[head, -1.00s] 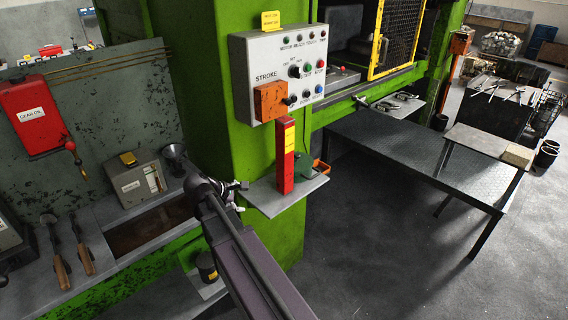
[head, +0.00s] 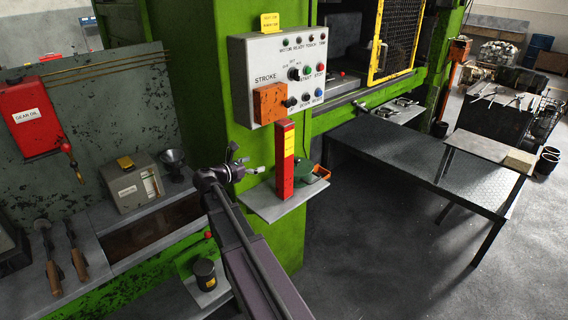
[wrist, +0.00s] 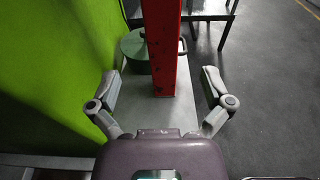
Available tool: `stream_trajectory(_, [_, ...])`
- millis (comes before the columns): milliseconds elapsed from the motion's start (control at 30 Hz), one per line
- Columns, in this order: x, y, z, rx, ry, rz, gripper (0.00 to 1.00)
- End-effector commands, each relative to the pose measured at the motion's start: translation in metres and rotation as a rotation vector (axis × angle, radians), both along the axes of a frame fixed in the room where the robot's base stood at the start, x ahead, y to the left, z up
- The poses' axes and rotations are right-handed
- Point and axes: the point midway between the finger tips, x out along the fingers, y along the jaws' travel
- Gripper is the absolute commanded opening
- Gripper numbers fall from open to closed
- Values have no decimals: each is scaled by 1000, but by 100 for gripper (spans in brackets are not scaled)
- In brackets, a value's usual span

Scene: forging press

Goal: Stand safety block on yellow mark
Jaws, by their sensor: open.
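The safety block (head: 284,174) is a tall red bar with a yellow label on its upper side. It stands upright on a small grey shelf (head: 262,206) on the green press column. My gripper (head: 250,161) is open just left of the block in the head view, at about the height of its middle. In the wrist view the red block (wrist: 163,45) rises ahead, between the lines of my two spread fingers (wrist: 161,84), with gaps on both sides. I cannot make out a yellow mark on a surface.
A green round-bodied object (head: 308,172) sits behind the block on the shelf; it also shows in the wrist view (wrist: 135,46). The control panel (head: 275,75) with an orange box hangs just above. The green column (wrist: 60,60) is close on the left. A dark table (head: 420,165) stands right.

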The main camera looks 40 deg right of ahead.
Motion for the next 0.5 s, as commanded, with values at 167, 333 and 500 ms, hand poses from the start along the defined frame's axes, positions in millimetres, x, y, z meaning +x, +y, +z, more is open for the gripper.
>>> stream_trajectory(167, [1, -6, -2, 1, -1, -1, 100])
stream_trajectory(333, [3, -22, -5, 1, -2, -1, 100])
stream_trajectory(500, [5, -47, -9, 1, -2, -1, 100])
